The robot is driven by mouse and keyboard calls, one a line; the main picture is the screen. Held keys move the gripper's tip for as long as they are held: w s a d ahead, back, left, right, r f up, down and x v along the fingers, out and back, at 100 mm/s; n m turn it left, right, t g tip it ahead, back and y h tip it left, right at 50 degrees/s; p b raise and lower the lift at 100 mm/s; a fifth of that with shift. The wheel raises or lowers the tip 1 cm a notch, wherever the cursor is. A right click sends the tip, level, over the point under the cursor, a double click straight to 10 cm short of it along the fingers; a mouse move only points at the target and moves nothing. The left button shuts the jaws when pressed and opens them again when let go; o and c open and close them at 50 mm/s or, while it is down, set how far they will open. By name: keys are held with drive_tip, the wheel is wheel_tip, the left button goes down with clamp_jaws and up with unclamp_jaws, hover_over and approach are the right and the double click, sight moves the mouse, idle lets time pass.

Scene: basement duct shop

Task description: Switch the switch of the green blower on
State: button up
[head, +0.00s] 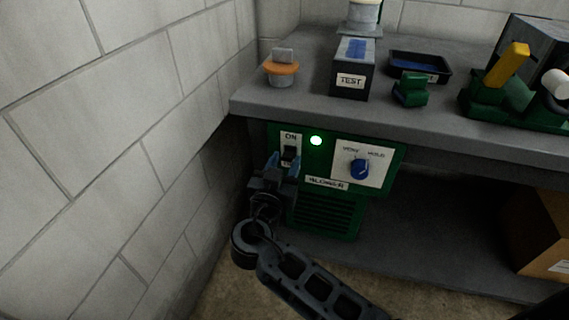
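The green blower (325,218) is mounted under the bench top, with a vent grille low on its front. Its black switch (290,153) sits on a white plate marked ON at the upper left of its panel. The lever's exact position is too small to tell. My gripper (283,164) is just in front of and below the switch, its two blue-tipped fingers apart with nothing seen between them. Whether a finger touches the switch cannot be told. My gripper hides part of the panel's lower left.
A blue knob (359,169) on a white plate sits right of the lamp. The bench top (300,112) overhangs the blower and holds a TEST box (352,82), an orange-rimmed item (281,69) and a tray (420,66). A block wall (130,130) stands close on the left. A cardboard box (540,232) is at right.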

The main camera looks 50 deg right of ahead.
clamp_jaws()
drive_tip(key=shift+r+g+y+p, duration=0.3)
drive_tip(key=shift+r+y+p, duration=0.2)
drive_tip(key=shift+y+p, duration=0.3)
drive_tip(key=shift+d+y+p, duration=0.1)
drive_tip(key=shift+y+p, duration=0.3)
drive_tip(key=shift+p, duration=0.05)
drive_tip(key=shift+o, duration=1.2)
unclamp_jaws()
drive_tip(key=v, duration=0.8)
drive_tip(key=shift+f, duration=0.1)
